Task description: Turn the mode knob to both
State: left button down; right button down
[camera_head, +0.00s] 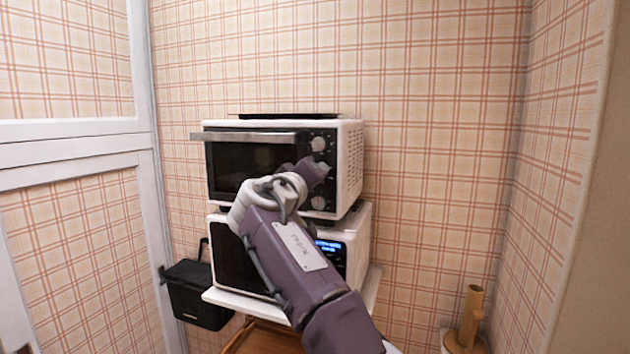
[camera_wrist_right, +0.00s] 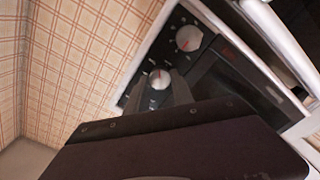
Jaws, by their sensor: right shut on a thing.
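A white toaster oven (camera_head: 349,160) with a dark front stands on top of a microwave. A column of round silver knobs runs down the right side of its front. The upper knob (camera_head: 318,144) and lower knob (camera_head: 319,203) show in the head view; the area between them is hidden by my right gripper (camera_head: 316,172). In the right wrist view, a knob (camera_wrist_right: 160,79) with a red mark sits between the fingers of my right gripper (camera_wrist_right: 158,90), which is shut on it. Another knob (camera_wrist_right: 188,38) is free beside it. The knob labels are too small to read. My left gripper is not in view.
The microwave (camera_head: 357,245), with a lit blue display (camera_head: 330,247), stands on a white shelf (camera_head: 235,300). The oven door's bar handle (camera_head: 245,136) sticks out at the left. A black box (camera_head: 195,295) is at lower left. A brown bottle-like object (camera_head: 472,310) stands at lower right.

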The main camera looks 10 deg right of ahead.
jog(key=shift+r+m+b, duration=0.15)
jog(key=shift+m+b, duration=0.25)
jog(key=shift+m, duration=3.1)
jog(key=c, duration=1.1)
grip_release()
jog(key=b+v, duration=0.3)
jog(key=v, duration=0.6)
